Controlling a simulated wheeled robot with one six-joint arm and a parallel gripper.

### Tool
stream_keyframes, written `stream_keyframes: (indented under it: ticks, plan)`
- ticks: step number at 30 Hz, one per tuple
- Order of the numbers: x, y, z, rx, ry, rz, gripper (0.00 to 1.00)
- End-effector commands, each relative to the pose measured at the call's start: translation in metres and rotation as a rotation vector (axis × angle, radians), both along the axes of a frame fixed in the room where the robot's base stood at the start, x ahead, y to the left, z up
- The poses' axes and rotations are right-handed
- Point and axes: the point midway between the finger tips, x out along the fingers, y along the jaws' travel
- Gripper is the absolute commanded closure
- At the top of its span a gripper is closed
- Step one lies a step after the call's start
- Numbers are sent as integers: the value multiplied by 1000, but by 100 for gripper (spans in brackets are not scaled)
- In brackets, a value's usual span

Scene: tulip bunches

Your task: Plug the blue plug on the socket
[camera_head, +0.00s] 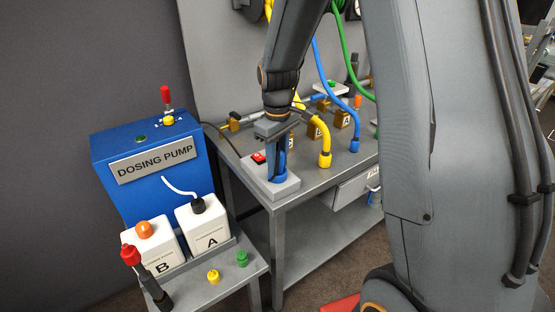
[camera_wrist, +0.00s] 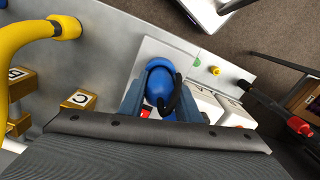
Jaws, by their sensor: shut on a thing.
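My gripper (camera_head: 278,165) points down at the near left corner of the grey workbench and is shut on the blue plug (camera_head: 282,160). In the wrist view the blue plug (camera_wrist: 157,84) sits between the two fingers of my gripper (camera_wrist: 160,105), with a black cable curving over it. The socket (camera_head: 286,190) is a pale grey box with a red switch (camera_head: 259,157). In the wrist view the socket's pale plate (camera_wrist: 150,48) lies around and under the plug. The plug is right at the socket's top, but the contact is hidden, so I cannot tell how deep it sits.
Yellow (camera_head: 325,158) and blue (camera_head: 354,145) hose ends stand on the workbench (camera_head: 310,180) to the right, near labelled brass blocks. The blue dosing pump (camera_head: 150,150) and white containers A (camera_head: 208,228) and B (camera_head: 155,250) stand to the left on a lower shelf.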

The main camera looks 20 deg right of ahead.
Motion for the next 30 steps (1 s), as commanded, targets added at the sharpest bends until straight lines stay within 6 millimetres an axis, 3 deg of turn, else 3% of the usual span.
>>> stream_keyframes:
  ticks: [4, 5, 9, 20, 30]
  plan:
    - [0, 0, -4, -1, 1, 0, 94]
    - [0, 0, -4, 0, 0, 0, 68]
    - [0, 0, -4, 0, 1, 0, 48]
    - [0, 0, -2, 0, 0, 0, 48]
    - [0, 0, 16, 0, 0, 0, 48]
